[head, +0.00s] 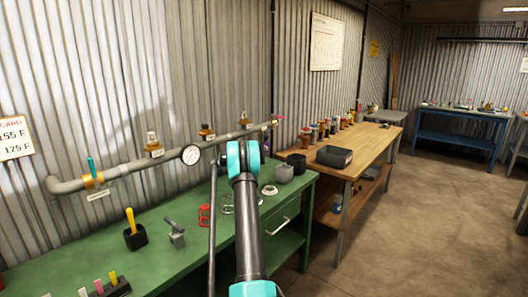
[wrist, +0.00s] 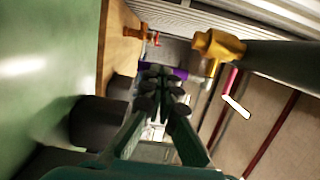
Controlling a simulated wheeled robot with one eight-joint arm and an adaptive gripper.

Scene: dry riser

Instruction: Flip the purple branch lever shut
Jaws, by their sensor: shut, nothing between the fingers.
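The purple lever (wrist: 180,73) shows in the wrist view as a small purple piece beyond my fingertips, with more purple just left of them. My gripper (wrist: 163,78) is shut and empty, and its fingers overlap the middle of the lever in the picture. I cannot tell whether they touch it. A brass valve body (wrist: 216,45) sits on the grey pipe (wrist: 280,55) to the upper right of the fingertips.
A pink lever (wrist: 230,80) and a white tag (wrist: 237,107) hang right of my fingers. In the head view, a teal lever (head: 91,164) and a gauge (head: 190,155) sit on the pipe above the green bench (head: 185,200). A dark cup (wrist: 98,122) stands left of my gripper.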

